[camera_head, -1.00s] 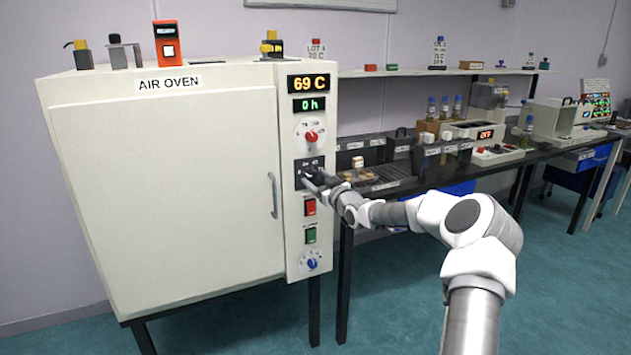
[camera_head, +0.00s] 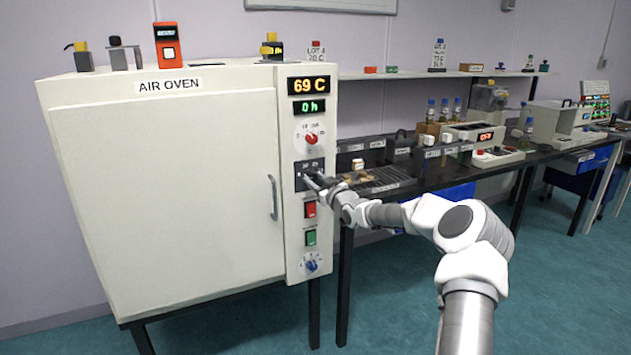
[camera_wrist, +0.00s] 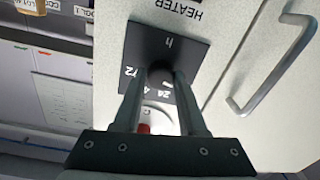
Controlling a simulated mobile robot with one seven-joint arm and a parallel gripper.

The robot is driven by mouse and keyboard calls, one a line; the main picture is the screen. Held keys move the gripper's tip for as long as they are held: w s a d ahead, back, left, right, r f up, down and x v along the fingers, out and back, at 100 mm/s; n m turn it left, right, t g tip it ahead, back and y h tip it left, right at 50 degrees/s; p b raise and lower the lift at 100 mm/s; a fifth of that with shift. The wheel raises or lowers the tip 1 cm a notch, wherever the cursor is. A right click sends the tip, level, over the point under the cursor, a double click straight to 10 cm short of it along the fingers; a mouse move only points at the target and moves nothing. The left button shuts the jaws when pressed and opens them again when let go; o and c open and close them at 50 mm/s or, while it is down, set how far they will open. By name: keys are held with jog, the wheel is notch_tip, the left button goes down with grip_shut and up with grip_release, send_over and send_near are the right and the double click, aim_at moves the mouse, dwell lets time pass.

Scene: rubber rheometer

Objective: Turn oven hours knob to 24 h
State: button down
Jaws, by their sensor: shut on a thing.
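The white air oven (camera_head: 170,195) stands at the left with its door shut. Its control panel has a green display (camera_head: 309,107) reading 0 h. The hours dial is a dark square plate (camera_head: 318,163) with white markings, below the red-pointer temperature knob. In the wrist view, the dark hours knob (camera_wrist: 160,71) sits on the plate (camera_wrist: 148,45) between my fingers. My gripper (camera_head: 307,179) is at the dial and shut on the knob; it also shows in the wrist view (camera_wrist: 160,83). Markings including 24 and 72 show by the fingers. The knob's pointer is hard to make out.
A temperature knob (camera_head: 312,138) is above the dial. A red switch (camera_head: 310,209), a green switch (camera_head: 311,238) and a blue knob (camera_head: 312,265) are below. The door handle (camera_head: 273,197) protrudes at the left. A black bench (camera_head: 398,187) with equipment stands at the right.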

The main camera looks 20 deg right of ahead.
jog(key=shift+m, duration=0.3)
jog(key=m+p, duration=0.1)
jog(key=m, duration=0.2)
jog(key=shift+m, duration=0.3)
jog(key=m, duration=0.5)
jog(key=shift+m+p, duration=0.3)
jog(key=shift+p, duration=0.1)
jog(key=shift+c, duration=2.3)
grip_release()
jog(key=shift+s, duration=0.1)
jog(key=s+p, duration=0.3)
jog(key=s, duration=1.4)
jog(key=shift+s+d+f, duration=0.15)
jog(key=shift+d+f, duration=0.2)
jog(key=shift+d, duration=0.1)
